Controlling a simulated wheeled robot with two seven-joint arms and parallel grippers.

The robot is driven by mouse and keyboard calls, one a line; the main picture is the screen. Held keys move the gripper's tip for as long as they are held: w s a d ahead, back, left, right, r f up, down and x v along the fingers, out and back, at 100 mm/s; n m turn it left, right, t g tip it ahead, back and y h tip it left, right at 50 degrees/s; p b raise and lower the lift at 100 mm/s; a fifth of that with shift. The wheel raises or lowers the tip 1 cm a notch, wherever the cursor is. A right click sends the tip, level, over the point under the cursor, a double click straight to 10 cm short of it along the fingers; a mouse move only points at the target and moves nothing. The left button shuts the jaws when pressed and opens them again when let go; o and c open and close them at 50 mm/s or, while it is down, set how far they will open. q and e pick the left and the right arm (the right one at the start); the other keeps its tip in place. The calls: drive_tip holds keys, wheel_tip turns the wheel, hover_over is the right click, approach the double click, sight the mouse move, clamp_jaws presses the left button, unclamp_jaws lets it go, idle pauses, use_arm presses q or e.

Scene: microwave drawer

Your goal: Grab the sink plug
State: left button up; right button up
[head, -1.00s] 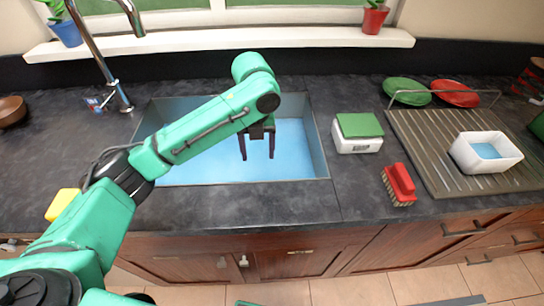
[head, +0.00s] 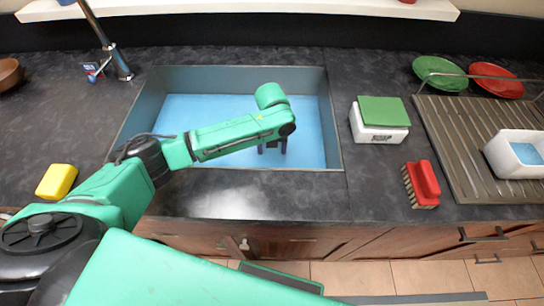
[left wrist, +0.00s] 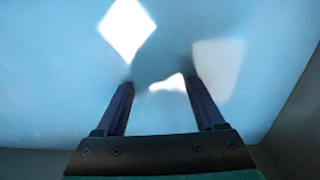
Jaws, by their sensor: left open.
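The sink (head: 335,125) is a grey-walled basin filled with bright blue. My left gripper (head: 272,150) is inside it near the front wall, pointing down, open with nothing visible between its fingers. In the left wrist view its two dark fingers (left wrist: 160,82) are spread apart over the blue surface, with bright white patches and a darker blurred patch near their tips. I cannot make out a sink plug in either view. My right gripper is not in view.
A tap (head: 108,45) stands at the sink's back left, and a yellow sponge (head: 57,181) lies left. To the right are a white box with a green top (head: 380,122), a red brush (head: 424,184) and a drying rack (head: 460,160) with green and red plates behind.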

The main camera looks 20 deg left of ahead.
use_arm(q)
drive_tip(key=shift+f, duration=0.5)
clamp_jaws()
drive_tip(key=shift+r, duration=0.15)
